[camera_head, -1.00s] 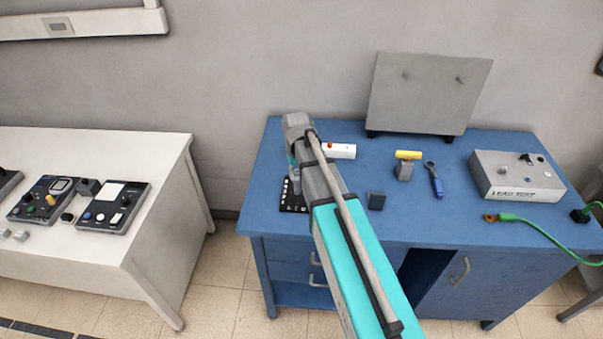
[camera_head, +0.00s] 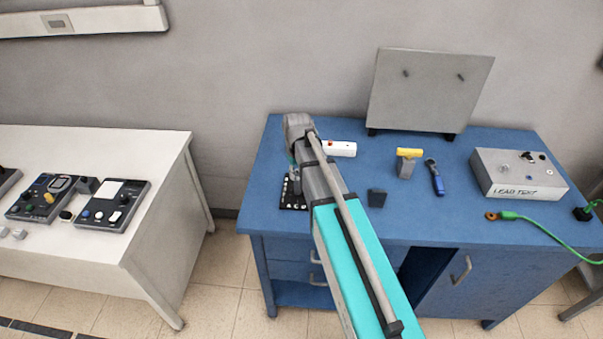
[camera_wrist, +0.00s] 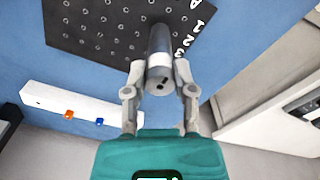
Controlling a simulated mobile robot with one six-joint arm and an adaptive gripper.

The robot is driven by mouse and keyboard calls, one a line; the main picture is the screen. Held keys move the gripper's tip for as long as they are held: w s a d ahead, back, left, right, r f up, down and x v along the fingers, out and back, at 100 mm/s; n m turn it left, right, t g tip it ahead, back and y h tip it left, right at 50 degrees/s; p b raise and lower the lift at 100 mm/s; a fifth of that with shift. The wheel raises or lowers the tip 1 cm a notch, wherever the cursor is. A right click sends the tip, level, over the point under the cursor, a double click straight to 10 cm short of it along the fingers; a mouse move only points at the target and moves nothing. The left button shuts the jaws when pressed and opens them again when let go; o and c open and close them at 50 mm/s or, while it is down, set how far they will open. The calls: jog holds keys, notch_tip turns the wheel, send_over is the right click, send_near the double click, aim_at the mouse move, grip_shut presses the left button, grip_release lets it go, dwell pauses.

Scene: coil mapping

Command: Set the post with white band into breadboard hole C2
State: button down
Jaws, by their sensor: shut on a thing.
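The post with white band (camera_wrist: 159,52) is a dark grey cylinder with a pale band. My gripper (camera_wrist: 160,88) is shut on it in the wrist view, one finger on each side. The far end of the post lies over the edge of the black breadboard (camera_wrist: 100,25), near its white lettering. I cannot tell whether the post touches the board or is in a hole. In the head view my arm hides most of the breadboard (camera_head: 292,203) and the post.
A white box with a red button (camera_head: 340,149) stands behind my arm. A yellow-topped block (camera_head: 407,160), a blue-handled tool (camera_head: 436,178), a dark block (camera_head: 377,197) and a grey test box (camera_head: 518,176) are to the right. An upright grey panel (camera_head: 428,92) stands at the back.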

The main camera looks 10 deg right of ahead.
jog(key=shift+s+f+b, duration=0.1)
jog(key=shift+f+b, duration=0.3)
dwell(0.9)
jog(key=shift+m, duration=2.6)
jog(key=shift+c, duration=1.8)
grip_release()
jog(key=s+d+n, duration=0.1)
jog(key=s+n, duration=0.1)
jog(key=s, duration=1.3)
jog(key=shift+s+n, duration=0.35)
jog(key=shift+n, duration=0.05)
